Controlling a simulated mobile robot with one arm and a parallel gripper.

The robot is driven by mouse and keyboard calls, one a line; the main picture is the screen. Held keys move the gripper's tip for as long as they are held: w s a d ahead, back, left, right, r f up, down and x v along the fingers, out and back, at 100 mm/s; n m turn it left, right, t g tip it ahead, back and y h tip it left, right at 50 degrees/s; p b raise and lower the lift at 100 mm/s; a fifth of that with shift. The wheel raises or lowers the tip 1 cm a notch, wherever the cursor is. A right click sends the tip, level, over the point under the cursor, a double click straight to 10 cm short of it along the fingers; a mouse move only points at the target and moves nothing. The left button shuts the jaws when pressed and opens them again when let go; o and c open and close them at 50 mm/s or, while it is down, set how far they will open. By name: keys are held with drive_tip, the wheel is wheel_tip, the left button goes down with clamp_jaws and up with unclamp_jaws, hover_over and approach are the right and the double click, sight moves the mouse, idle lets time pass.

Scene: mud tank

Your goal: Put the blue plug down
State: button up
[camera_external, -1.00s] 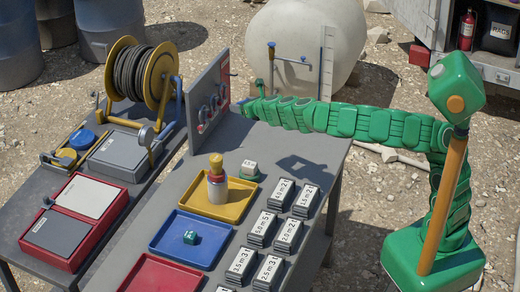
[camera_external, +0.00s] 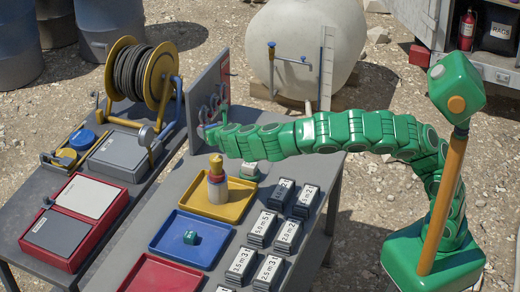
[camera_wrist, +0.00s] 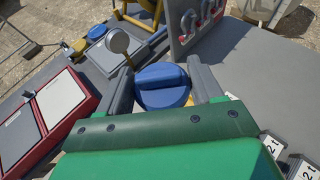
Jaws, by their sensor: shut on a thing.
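The blue plug (camera_wrist: 162,88) is a round blue disc with a raised bar across its top. In the wrist view it sits between the two grey fingers of my gripper (camera_wrist: 160,72), which is shut on it. In the external view my gripper (camera_external: 210,132) is beside the front of the upright grey panel, above the table's far end. The plug cannot be made out clearly there. The wrist view does not show whether its underside touches anything.
The upright panel (camera_external: 208,95) with grey handles stands close to my gripper. A yellow tray (camera_external: 238,208) with a bottle, a blue tray (camera_external: 165,240) and black labelled blocks (camera_external: 263,228) occupy the nearer table. Bare grey tabletop (camera_wrist: 255,75) shows right of the plug.

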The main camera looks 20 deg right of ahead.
drive_tip(key=s+a, duration=0.8)
drive_tip(key=s, duration=0.3)
drive_tip(key=shift+s+a+m+h, duration=0.15)
drive_tip(key=shift+s+m+h, duration=0.15)
drive_tip(key=s+a, duration=0.1)
drive_tip(key=s, duration=0.3)
drive_tip(key=s+a, duration=0.2)
drive_tip(key=s, duration=0.3)
drive_tip(key=s+a+f, duration=0.1)
drive_tip(key=s+a, duration=0.1)
drive_tip(key=s, duration=0.3)
drive_tip(key=shift+a, duration=0.15)
hover_over(204, 264)
wheel_tip(204, 264, down, 17)
drive_tip(key=shift+w+a+f, duration=0.1)
drive_tip(key=shift+a+f, duration=0.05)
drive_tip(key=shift+f, duration=4.45)
drive_tip(key=shift+f, duration=0.6)
drive_tip(key=o, duration=0.9)
drive_tip(key=shift+o, duration=0.6)
drive_tip(key=shift+f, duration=0.15)
